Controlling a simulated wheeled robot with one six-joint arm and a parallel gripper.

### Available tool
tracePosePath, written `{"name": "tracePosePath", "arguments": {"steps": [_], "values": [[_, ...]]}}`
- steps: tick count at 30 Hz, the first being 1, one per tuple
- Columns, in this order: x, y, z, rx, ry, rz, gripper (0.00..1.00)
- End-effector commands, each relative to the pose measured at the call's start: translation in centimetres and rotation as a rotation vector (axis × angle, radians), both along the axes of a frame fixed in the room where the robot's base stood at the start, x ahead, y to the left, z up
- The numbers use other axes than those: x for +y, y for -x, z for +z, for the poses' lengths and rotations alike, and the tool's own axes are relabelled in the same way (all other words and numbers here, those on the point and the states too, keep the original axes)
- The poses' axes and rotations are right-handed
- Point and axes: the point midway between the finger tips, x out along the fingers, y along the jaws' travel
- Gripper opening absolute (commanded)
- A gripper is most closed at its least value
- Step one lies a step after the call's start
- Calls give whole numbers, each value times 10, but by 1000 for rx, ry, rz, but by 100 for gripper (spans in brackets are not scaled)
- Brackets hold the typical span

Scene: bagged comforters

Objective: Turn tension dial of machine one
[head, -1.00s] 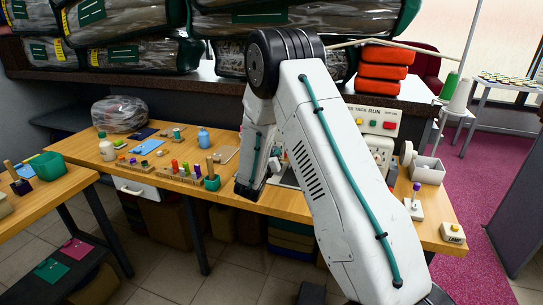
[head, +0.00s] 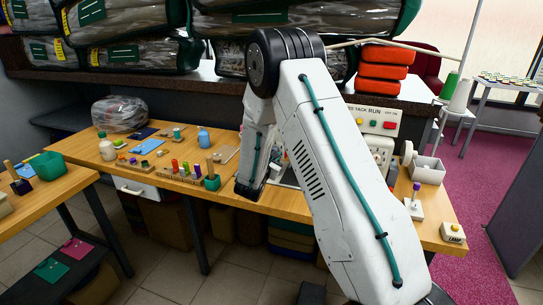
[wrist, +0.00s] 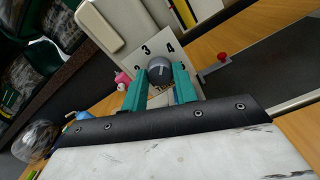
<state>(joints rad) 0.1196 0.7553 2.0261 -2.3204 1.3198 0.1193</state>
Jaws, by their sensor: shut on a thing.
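The tension dial (wrist: 159,70) is a dark grey round knob on a pale panel with black numbers, among them 3 and 4, in the wrist view. My gripper (wrist: 160,85) has two teal fingers, shut on the dial from either side. In the head view the white machine (head: 378,122), with a control box of coloured buttons, stands behind my arm. My arm hides the dial and the gripper's fingers there.
A red-knobbed lever (wrist: 222,58) sits right of the panel in the wrist view. In the head view, thread spools (head: 185,170) and bottles stand on the wooden table (head: 90,160) to the left.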

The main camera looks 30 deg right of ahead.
Motion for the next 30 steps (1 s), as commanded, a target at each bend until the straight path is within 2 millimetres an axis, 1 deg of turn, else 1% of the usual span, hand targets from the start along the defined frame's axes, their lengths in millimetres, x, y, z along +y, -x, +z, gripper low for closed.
{"name": "tracePosePath", "arguments": {"steps": [6,12,19,30], "values": [[-1,1,0,-118,-91,-4,6],[-2,2,0,-189,-147,-5,6],[-2,2,0,-225,-176,-5,6],[-2,2,-1,-231,-180,-6,6]]}}
